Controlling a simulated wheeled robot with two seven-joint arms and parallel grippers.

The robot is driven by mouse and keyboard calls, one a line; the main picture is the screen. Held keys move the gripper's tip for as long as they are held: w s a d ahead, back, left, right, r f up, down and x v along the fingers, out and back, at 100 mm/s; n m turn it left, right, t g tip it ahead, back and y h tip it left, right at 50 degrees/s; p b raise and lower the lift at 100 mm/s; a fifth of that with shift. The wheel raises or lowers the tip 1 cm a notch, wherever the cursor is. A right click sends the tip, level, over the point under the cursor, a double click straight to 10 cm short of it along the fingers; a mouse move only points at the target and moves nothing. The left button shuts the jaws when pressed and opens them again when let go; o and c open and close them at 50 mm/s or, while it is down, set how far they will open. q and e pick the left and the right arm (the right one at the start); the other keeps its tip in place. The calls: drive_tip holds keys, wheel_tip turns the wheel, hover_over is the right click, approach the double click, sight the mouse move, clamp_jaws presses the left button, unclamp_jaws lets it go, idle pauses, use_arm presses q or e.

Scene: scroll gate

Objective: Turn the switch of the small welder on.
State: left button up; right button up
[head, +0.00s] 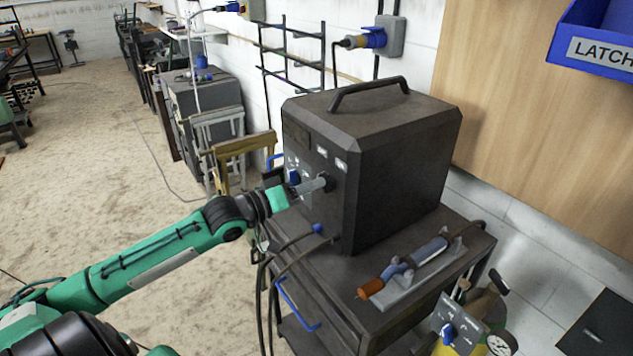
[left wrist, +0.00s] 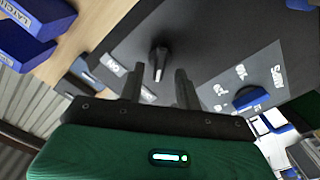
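The welder (head: 400,170) is a dark box with a top handle, standing on a dark cart. Its front panel faces left and carries a black switch knob (left wrist: 158,58) with a pale pointer mark, pale labels beside it, and a blue knob (left wrist: 250,96). My left gripper (head: 312,186) is at the front panel, in front of the black knob. In the left wrist view the two fingers of my left gripper (left wrist: 160,75) are apart, with the black knob between and just beyond the tips. Contact cannot be told. My right gripper is not in view.
A torch-like tool (head: 415,265) with an orange end lies on the cart top (head: 340,290). Cables hang from the welder's lower front. A grey panel with a blue knob (head: 447,333) stands at bottom right. A wooden trestle (head: 240,150) is behind my gripper. The left floor is mostly clear.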

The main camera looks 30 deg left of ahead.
use_arm(q)
drive_tip(key=shift+x, duration=1.05)
clamp_jaws()
